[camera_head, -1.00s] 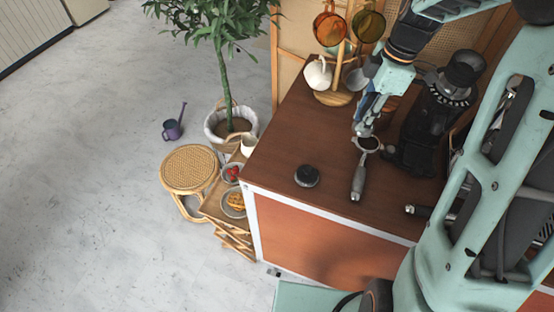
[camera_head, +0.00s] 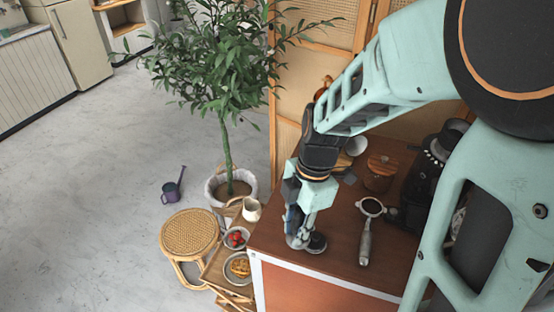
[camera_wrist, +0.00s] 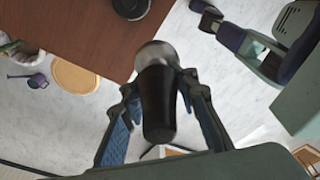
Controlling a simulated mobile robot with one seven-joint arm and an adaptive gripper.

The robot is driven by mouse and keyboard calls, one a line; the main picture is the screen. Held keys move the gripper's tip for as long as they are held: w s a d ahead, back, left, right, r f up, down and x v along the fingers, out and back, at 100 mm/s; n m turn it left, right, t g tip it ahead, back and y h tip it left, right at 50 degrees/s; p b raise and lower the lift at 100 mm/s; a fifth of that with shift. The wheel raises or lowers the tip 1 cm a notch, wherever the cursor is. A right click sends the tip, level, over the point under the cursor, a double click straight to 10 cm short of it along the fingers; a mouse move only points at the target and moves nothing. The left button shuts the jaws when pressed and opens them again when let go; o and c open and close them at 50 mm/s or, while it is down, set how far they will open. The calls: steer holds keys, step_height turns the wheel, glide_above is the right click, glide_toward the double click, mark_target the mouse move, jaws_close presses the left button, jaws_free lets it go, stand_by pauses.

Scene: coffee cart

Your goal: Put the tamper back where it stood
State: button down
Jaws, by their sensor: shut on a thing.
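The tamper (camera_wrist: 158,105) has a black handle and a silver base. In the wrist view it is between the two fingers of my gripper (camera_wrist: 158,85), which is shut on it. Its handle faces the camera and its base points away. In the head view my gripper (camera_head: 301,232) is low over the counter's front left corner, and the tamper is mostly hidden by it. A dark round puck-like thing (camera_head: 317,243) stands on the counter close beside the gripper; it also shows at the top of the wrist view (camera_wrist: 131,8). I cannot tell whether the tamper touches the counter.
The brown counter (camera_head: 337,220) is bare between the puck and the portafilter (camera_head: 365,240). A black grinder (camera_head: 424,180) and a wooden-lidded jar (camera_head: 379,174) stand behind. A stepped stand with bowls (camera_head: 239,268) and a rattan stool (camera_head: 188,234) are left of the counter.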

steer(key=w+a+f+b, duration=0.1)
steer(key=w+f, duration=0.1)
steer(key=w+a+f+b, duration=0.1)
steer(key=w+f, duration=0.1)
steer(key=w, duration=0.1)
steer(key=w+a+f+b, duration=0.1)
steer(key=w+f, duration=0.2)
steer(key=shift+w+a, duration=0.25)
steer(key=shift+w+a+f+b, duration=0.1)
steer(key=shift+w+f+b, duration=0.1)
steer(key=shift+f+b, duration=0.65)
steer(key=shift+w+a+f+b, duration=0.1)
steer(key=shift+w+f+b, duration=0.15)
steer(key=shift+f, duration=0.95)
steer(key=shift+f, duration=0.15)
steer(key=c, duration=2)
jaws_free()
steer(key=shift+s+f+b, duration=0.1)
steer(key=shift+b, duration=0.2)
steer(key=shift+c, duration=0.2)
steer(key=o, duration=0.5)
steer(key=shift+o, duration=0.2)
step_height(320, 180, up, 12)
steer(key=d, duration=0.1)
steer(key=shift+w+d+r, duration=0.2)
steer(key=shift+w+d, duration=0.15)
